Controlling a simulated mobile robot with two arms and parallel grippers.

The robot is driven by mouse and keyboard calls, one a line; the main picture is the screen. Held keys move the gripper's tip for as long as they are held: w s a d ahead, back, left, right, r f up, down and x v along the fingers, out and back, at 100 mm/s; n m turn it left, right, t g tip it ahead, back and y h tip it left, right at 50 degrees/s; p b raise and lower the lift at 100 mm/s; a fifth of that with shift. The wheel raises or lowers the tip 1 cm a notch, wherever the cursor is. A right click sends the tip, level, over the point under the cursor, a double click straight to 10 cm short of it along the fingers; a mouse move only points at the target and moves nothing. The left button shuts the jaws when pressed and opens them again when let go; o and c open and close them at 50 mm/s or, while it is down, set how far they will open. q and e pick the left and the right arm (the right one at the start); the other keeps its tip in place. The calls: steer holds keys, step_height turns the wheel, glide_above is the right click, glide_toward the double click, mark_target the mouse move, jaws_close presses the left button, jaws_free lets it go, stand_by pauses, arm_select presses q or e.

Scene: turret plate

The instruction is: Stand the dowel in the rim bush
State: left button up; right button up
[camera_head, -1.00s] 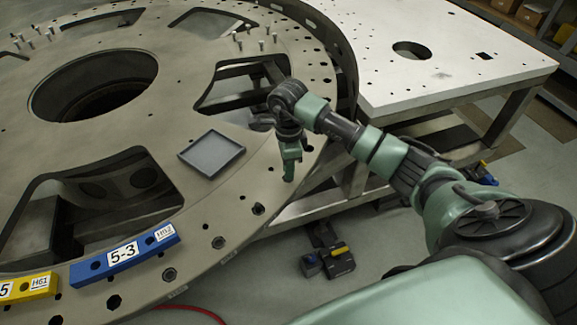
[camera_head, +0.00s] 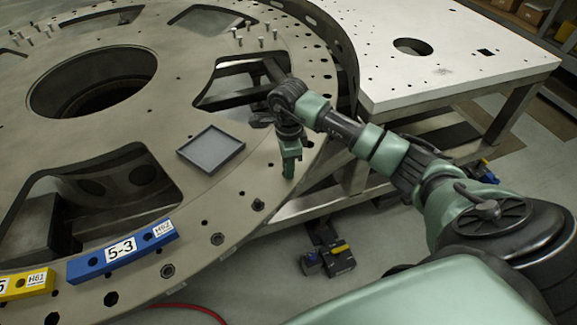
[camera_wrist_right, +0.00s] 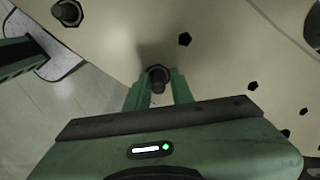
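My right gripper (camera_head: 289,173) points down at the outer rim of the big round plate (camera_head: 205,190). In the right wrist view its two green fingers (camera_wrist_right: 159,84) sit on either side of a short dark cylinder, the dowel (camera_wrist_right: 157,86), and look closed on it. A dark bush-like ring (camera_wrist_right: 158,70) shows around or behind the dowel's far end; I cannot tell whether the dowel is inside it or just above it. A similar dark peg in a hexagonal bush (camera_wrist_right: 67,12) stands further along the rim. My left gripper is not in view.
A shallow grey tray (camera_head: 211,150) lies on the plate left of the gripper. Blue (camera_head: 122,252) and yellow (camera_head: 28,284) labelled blocks sit on the near rim. Several upright pins (camera_head: 254,38) stand further back. A white-topped table (camera_head: 450,60) is at right.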

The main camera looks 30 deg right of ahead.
steer(key=shift+s+a+f, duration=0.2)
steer(key=shift+s+f, duration=0.15)
steer(key=shift+f, duration=0.05)
steer(key=r, duration=0.2)
steer(key=r+b, duration=0.1)
steer(key=r, duration=0.4)
steer(key=shift+w+d+r+b, duration=0.1)
steer(key=shift+w+d+b, duration=0.05)
steer(key=shift+w+b, duration=0.15)
steer(key=shift+r, duration=0.7)
